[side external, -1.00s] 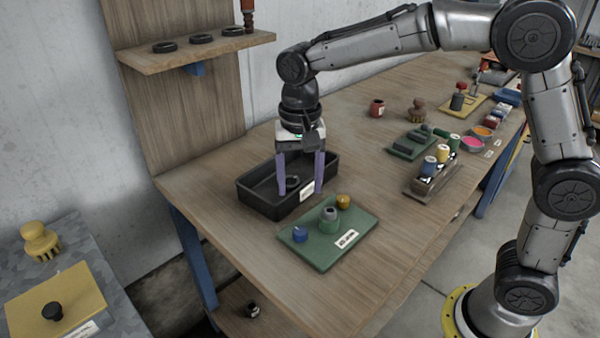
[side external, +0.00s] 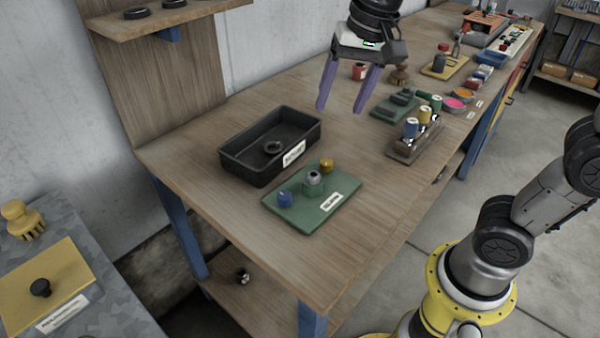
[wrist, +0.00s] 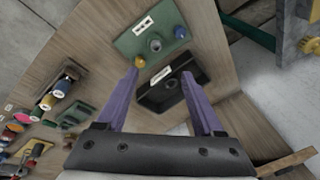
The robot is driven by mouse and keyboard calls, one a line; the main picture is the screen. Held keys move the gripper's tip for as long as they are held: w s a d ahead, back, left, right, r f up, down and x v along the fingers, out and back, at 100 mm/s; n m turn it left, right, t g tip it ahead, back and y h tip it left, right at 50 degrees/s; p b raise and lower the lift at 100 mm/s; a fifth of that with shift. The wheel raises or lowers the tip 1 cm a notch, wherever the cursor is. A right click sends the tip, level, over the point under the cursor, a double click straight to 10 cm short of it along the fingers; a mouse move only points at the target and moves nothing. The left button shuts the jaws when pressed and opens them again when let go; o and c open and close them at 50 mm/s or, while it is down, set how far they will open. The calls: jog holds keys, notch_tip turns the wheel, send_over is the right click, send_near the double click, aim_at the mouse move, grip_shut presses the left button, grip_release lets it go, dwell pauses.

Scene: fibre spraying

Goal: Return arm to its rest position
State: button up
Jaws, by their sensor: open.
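My gripper (side external: 341,103) has two purple fingers spread apart with nothing between them. In the side external view it hangs in the air above the bench, up and to the right of the black tray (side external: 233,158). A dark ring (side external: 272,147) lies inside that tray. In the wrist view the open fingers (wrist: 166,88) point toward the black tray (wrist: 150,103) and the green board (wrist: 128,46).
The green board (side external: 300,222) holds a grey cylinder (side external: 313,182), a blue knob (side external: 284,199) and a yellow knob (side external: 326,166). A spool rack (side external: 405,152) stands to the right. A wall shelf (side external: 170,22) carries rings. The bench front (side external: 250,255) is clear.

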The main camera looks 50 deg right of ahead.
jog(key=s+d+f+n+t, duration=0.1)
jog(key=s+d+f+n, duration=0.1)
jog(key=s, duration=0.5)
jog(key=s+d+f+n+t, duration=0.1)
jog(key=s+d+f+n, duration=0.1)
jog(key=s+f+n, duration=0.2)
jog(key=s+n, duration=0.2)
jog(key=s, duration=0.1)
jog(key=shift+s+f+t, duration=0.25)
jog(key=shift+f+t, duration=0.05)
jog(key=shift+t, duration=0.1)
dwell(0.5)
jog(key=shift+n, duration=0.3)
